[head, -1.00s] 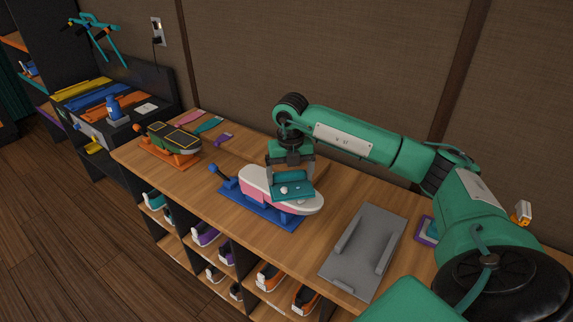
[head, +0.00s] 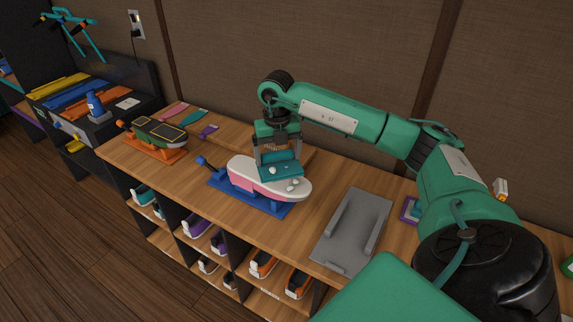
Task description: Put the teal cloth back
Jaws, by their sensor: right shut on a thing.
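The teal cloth (head: 283,172) looks like a folded pad. My right gripper (head: 281,158) is shut on it, over a pink and white shoe-shaped piece (head: 241,175). That piece lies on a blue stand (head: 226,191) on the wooden counter. I cannot tell whether the cloth touches the piece. Small white lumps show at the cloth and on the piece's right end. My left gripper is out of view.
A grey tray (head: 352,231) lies to the right on the counter (head: 318,181). A dark green piece on an orange stand (head: 163,150) is at the left. Flat pink, teal and purple items lie behind it. Cubbies below hold shoes.

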